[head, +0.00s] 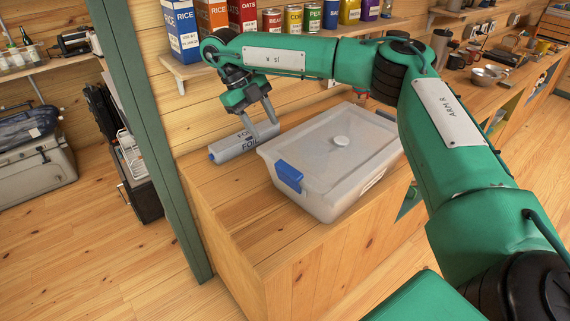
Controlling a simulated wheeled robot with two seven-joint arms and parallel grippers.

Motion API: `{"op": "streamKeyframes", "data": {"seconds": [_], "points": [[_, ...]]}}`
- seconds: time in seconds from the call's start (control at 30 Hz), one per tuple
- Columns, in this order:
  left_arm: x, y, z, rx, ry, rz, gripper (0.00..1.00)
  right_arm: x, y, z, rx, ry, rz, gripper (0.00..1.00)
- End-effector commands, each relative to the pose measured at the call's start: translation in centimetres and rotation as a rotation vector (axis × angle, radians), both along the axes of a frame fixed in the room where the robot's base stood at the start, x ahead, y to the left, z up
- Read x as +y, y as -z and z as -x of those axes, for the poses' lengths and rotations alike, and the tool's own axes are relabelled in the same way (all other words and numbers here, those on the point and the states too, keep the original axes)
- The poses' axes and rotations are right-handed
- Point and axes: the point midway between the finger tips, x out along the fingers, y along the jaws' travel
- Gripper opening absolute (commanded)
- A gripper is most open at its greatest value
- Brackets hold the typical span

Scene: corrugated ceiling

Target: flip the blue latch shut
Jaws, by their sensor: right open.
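A clear plastic box with a white translucent lid (320,135) stands on the wooden counter. The blue latch (289,176) is on the box's left end, near the lid rim; I cannot tell from here whether it is fastened. My right gripper (260,125) hangs above the counter, behind and to the left of the box, pointing down. Its two fingers are apart with nothing held between them. It is apart from the latch, which lies nearer the camera. My left gripper is out of view.
A grey foil carton (230,148) lies on the counter just behind the box, close to my right gripper's fingers. A shelf with food boxes (212,22) and cans runs above. A green post (150,130) stands left of the counter. Bare counter (215,190) lies left of the box.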

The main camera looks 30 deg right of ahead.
Motion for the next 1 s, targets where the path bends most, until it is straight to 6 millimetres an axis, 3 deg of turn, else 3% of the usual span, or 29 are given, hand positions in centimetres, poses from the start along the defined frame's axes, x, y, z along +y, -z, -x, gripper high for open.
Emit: {"op": "streamKeyframes", "data": {"seconds": [0.17, 1.0], "points": [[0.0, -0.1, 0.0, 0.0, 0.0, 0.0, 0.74, -0.5, 1.0, 0.5, 0.007, 0.003, 0.008, 0.47], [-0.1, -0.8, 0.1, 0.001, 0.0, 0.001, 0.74, -3.7, 11.3, 4.4, 0.005, 0.001, 0.004, 0.47]]}}
